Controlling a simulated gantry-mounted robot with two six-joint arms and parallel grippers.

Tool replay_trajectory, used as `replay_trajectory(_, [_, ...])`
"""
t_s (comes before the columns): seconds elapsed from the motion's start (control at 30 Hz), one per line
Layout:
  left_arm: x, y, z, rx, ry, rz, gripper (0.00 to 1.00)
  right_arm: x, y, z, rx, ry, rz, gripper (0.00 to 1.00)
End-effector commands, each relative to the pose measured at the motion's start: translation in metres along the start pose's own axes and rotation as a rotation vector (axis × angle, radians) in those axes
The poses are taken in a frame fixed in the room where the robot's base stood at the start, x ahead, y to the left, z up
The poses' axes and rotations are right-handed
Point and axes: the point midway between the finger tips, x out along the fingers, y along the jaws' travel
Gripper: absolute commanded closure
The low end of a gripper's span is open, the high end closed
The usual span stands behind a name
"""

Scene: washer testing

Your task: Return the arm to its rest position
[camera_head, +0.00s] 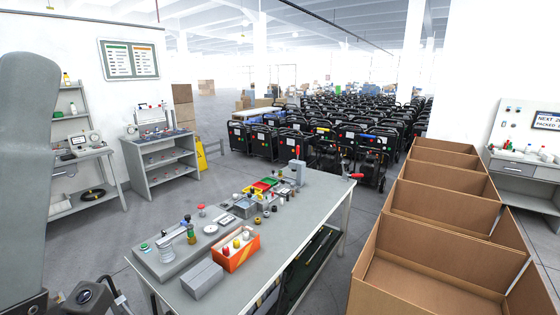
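My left arm stands at the left edge as a large grey link (28,160). A dark end part of it (97,296) shows in the bottom left corner, beside the near left end of the grey workbench (290,228). The frame's bottom edge cuts it off, so its fingers cannot be made out, nor whether they hold anything. It appears apart from the things on the bench. My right arm and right gripper are out of view.
The bench carries a grey test fixture (168,258), an orange box (235,254) with coloured-top pieces, a grey block (202,279) and small bins. Large open cardboard boxes (432,218) stand right. Shelving (160,160) stands behind left. Floor shows between shelving and bench.

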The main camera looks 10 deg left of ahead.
Motion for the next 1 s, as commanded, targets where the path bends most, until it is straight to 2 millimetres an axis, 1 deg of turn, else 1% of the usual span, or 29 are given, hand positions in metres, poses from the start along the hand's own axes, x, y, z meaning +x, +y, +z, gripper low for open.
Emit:
replay_trajectory(0.07, [-0.007,-0.004,0.020,-0.004,-0.140,-0.016,0.30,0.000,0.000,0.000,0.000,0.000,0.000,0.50])
replay_trajectory(0.13, [-0.015,-0.008,0.055,-0.045,-0.302,-0.039,0.30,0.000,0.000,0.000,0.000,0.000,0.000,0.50])
replay_trajectory(0.17, [-0.020,-0.007,0.070,-0.092,-0.371,-0.044,0.30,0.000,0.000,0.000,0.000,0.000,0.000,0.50])
replay_trajectory(0.2, [0.008,-0.009,0.057,-0.119,-0.363,-0.047,0.30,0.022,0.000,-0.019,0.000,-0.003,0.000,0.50])
replay_trajectory(0.3, [0.045,-0.013,0.042,-0.115,-0.361,-0.045,0.30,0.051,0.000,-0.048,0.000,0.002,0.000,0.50])
replay_trajectory(0.37, [0.067,-0.015,0.034,-0.114,-0.361,-0.044,0.30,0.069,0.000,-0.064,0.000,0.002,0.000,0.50])
replay_trajectory(0.4, [0.082,-0.017,0.028,-0.114,-0.361,-0.044,0.30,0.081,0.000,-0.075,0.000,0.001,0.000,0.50])
replay_trajectory(0.47, [0.106,-0.019,0.018,-0.114,-0.361,-0.044,0.30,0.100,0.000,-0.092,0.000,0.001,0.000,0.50])
replay_trajectory(0.5, [0.124,-0.021,0.011,-0.114,-0.361,-0.043,0.30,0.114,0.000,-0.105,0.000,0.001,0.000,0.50])
replay_trajectory(0.57, [0.152,-0.024,0.000,-0.114,-0.361,-0.043,0.30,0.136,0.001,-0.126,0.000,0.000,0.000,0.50])
replay_trajectory(0.6, [0.171,-0.026,-0.008,-0.114,-0.361,-0.043,0.30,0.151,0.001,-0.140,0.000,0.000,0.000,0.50])
replay_trajectory(0.7, [0.213,-0.030,-0.024,-0.113,-0.361,-0.043,0.30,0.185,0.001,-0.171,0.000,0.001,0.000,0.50])
replay_trajectory(0.8, [0.241,-0.033,-0.035,-0.113,-0.361,-0.043,0.30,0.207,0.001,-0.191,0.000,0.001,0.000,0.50])
replay_trajectory(0.83, [0.247,-0.034,-0.038,-0.113,-0.362,-0.043,0.30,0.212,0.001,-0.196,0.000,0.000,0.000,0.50])
replay_trajectory(0.9, [0.255,-0.035,-0.041,-0.113,-0.362,-0.043,0.30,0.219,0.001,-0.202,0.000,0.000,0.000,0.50])
replay_trajectory(1.0, [0.258,-0.035,-0.042,-0.113,-0.362,-0.042,0.30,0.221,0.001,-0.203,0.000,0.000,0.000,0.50])
